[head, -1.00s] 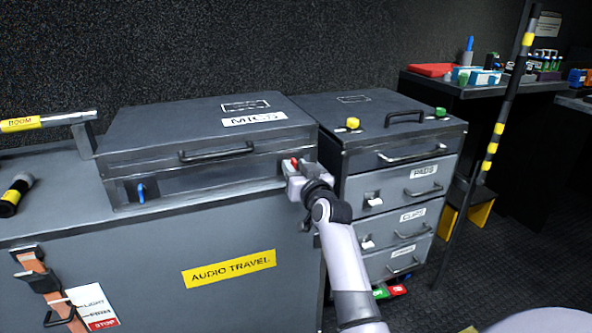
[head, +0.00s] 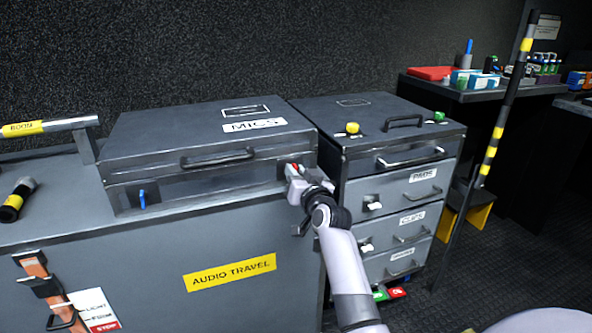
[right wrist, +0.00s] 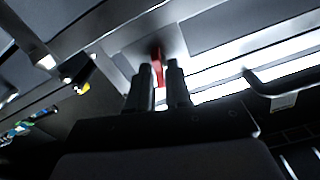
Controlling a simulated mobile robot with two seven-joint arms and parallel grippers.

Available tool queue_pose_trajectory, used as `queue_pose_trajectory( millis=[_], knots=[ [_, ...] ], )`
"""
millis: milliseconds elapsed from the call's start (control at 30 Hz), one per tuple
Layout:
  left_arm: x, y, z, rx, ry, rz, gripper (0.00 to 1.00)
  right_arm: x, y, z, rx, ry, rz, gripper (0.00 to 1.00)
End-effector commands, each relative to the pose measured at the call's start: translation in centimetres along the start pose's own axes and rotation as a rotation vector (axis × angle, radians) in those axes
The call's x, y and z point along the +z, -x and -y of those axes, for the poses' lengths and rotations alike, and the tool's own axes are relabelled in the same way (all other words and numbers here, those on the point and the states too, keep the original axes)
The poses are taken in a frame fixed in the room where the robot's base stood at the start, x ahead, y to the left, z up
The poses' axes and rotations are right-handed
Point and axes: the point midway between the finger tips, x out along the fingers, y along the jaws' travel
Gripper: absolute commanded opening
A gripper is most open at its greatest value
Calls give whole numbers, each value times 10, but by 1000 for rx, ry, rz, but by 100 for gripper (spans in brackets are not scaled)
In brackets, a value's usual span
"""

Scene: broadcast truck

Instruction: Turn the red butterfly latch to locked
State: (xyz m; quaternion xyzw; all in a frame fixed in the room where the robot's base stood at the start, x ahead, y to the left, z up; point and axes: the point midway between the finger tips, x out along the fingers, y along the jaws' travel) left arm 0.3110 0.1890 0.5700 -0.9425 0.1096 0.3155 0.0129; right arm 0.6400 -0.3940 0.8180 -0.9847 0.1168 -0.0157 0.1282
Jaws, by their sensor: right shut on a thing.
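The red butterfly latch (head: 294,167) is on the front right of the grey MICS case (head: 160,140). My right gripper (head: 291,173) is at that latch, and its body partly covers it. In the right wrist view, the red latch (right wrist: 158,72) stands upright between the two dark fingertips (right wrist: 159,68), which are shut on it. The case lid is down. A blue latch (head: 142,199) sits on the front left of the case. My left gripper is not in view.
The case rests on a grey AUDIO TRAVEL cabinet (head: 150,258). A grey drawer unit (head: 400,165) stands close to the right of my right gripper. A striped pole (head: 498,130) leans farther right. A boom (head: 50,126) lies at the left.

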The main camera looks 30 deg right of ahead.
Motion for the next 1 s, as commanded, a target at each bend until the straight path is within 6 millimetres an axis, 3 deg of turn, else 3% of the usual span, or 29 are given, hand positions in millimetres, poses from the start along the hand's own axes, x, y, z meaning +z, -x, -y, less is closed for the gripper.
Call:
queue_pose_trajectory(
  millis=[400,1000],
  knots=[
    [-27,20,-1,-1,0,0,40,-1,0,-2,2,-384,5,0],
    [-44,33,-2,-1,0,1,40,3,0,-5,2,-951,4,0]
  ],
)
